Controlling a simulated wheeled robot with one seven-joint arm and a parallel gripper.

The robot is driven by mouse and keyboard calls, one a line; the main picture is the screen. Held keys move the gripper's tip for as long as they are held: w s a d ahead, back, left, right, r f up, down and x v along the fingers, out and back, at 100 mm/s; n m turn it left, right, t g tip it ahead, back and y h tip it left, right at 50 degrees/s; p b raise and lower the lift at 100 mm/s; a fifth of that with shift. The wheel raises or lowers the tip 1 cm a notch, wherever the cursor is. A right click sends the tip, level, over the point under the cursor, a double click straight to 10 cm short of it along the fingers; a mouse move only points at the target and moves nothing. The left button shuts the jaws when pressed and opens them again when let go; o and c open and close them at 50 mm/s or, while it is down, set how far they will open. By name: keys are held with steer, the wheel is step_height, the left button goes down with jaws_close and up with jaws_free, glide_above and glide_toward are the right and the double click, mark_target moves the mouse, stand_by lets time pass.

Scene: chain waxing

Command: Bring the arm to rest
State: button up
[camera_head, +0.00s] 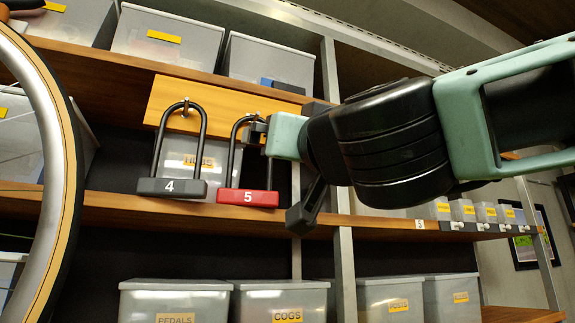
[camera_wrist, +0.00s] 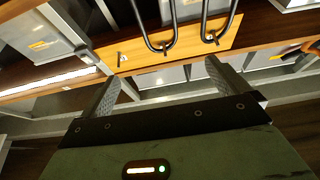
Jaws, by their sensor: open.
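My gripper (camera_head: 280,170) is in front of the shelf at the right end of the wooden hook board (camera_head: 222,97). Its two fingers are spread and empty in the wrist view (camera_wrist: 162,88). A black U-lock with a grey body marked 4 (camera_head: 172,187) hangs on the board. A U-lock with a red body marked 5 (camera_head: 248,197) hangs to its right. One finger overlaps the shackle of lock 5 in the head view; contact cannot be told. Both shackles appear inverted in the wrist view, beyond the fingers. My arm hides part of the shelf.
A wheel (camera_head: 62,150) stands at the left edge. Grey bins fill the upper shelf (camera_head: 168,38) and lower shelf (camera_head: 175,298). Small labelled boxes (camera_head: 463,211) line the middle shelf at right. A metal upright (camera_head: 342,245) stands behind my gripper. A bare hook (camera_wrist: 121,57) shows on the board.

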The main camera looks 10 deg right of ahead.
steer(key=shift+s, duration=0.1)
steer(key=a+f+n+g+y, duration=0.15)
steer(key=f+g, duration=0.25)
steer(key=f, duration=0.6)
steer(key=s+a+f+n+g+y, duration=0.1)
steer(key=a+f+n+g, duration=0.25)
steer(key=f, duration=0.65)
steer(key=a+f+n+g+y, duration=0.15)
steer(key=f+g, duration=0.35)
steer(key=f, duration=0.6)
steer(key=s+d+f+g+h, duration=0.3)
steer(key=f, duration=0.5)
steer(key=s+d+f+g+h, duration=0.2)
steer(key=s+f, duration=0.2)
steer(key=f, duration=0.3)
steer(key=s+d+f+m+g+h, duration=0.2)
steer(key=s+d+f+g+h, duration=0.2)
steer(key=s+d+f, duration=0.4)
steer(key=d+f, duration=0.1)
steer(key=d, duration=0.2)
steer(key=shift+f+h, duration=0.15)
steer(key=shift+h, duration=0.15)
steer(key=shift+g, duration=0.25)
